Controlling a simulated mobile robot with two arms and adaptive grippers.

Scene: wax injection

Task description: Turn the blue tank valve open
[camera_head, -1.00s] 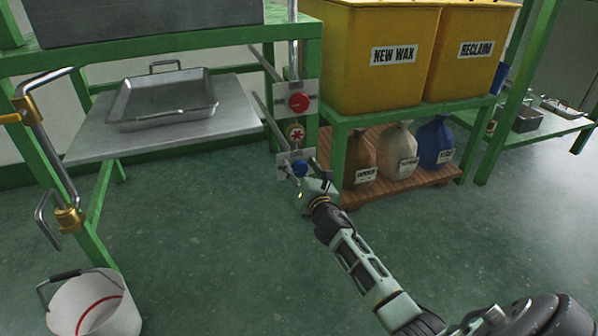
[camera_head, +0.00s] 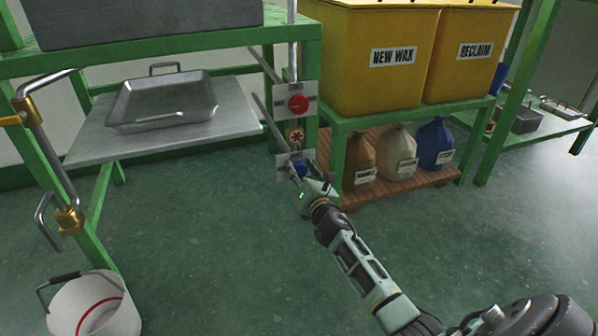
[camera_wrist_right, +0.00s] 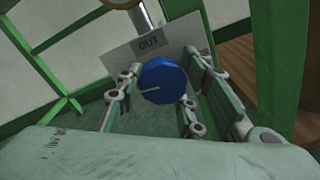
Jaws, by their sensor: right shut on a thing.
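The blue tank valve (camera_head: 300,169) is a round knob on a grey plate at the green post, lowest of the knobs there. In the right wrist view the blue valve (camera_wrist_right: 162,80) sits between my finger pads, with a pale line on its face and a plate marked OUT behind it. My right gripper (camera_head: 311,182) is at the knob and shut on it; it also shows in the wrist view (camera_wrist_right: 160,86). In the head view the gripper partly hides the valve. My left gripper is not in view.
A red knob (camera_head: 298,104) and a smaller red handle (camera_head: 296,136) sit above on the same post. The yellow NEW WAX bin (camera_head: 370,60) stands to the right, above several sacks. A metal tray (camera_head: 163,103) lies on the left shelf.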

